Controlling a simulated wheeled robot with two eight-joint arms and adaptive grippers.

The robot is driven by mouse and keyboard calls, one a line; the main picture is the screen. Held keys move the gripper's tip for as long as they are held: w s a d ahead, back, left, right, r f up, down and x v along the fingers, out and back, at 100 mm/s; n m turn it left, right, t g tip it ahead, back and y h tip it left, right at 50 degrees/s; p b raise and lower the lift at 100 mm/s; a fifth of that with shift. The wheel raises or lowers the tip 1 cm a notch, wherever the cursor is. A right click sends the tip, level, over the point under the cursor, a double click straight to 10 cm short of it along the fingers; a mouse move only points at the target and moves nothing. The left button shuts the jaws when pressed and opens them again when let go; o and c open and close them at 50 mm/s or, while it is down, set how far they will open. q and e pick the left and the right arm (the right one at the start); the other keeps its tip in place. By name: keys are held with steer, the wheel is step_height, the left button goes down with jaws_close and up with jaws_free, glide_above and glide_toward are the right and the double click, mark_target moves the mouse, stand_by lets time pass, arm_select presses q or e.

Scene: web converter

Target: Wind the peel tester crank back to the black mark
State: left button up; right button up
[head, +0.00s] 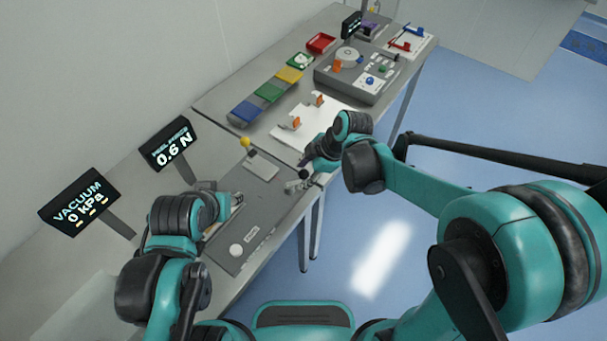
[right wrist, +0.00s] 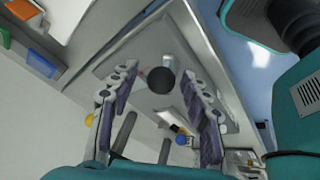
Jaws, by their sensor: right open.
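The peel tester (head: 262,192) is a grey plate on the near bench, beside a display (head: 168,144) reading 0.6 N. My right gripper (head: 303,168) is above its far right corner. In the right wrist view its fingers (right wrist: 160,105) are apart. A dark round knob (right wrist: 161,80), apparently the crank's handle, with a silver post beside it, shows between the fingers; I cannot tell whether they touch it. I cannot make out the black mark. My left gripper (head: 238,202) is low over the plate's left side, its fingers too small to judge.
A vacuum display (head: 80,202) reads 0 kPa. A white board with orange blocks (head: 310,125), coloured trays (head: 268,92) and a grey device (head: 355,75) lie beyond.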

steer(key=shift+a+f, duration=0.15)
steer(key=shift+f, duration=0.2)
jaws_close()
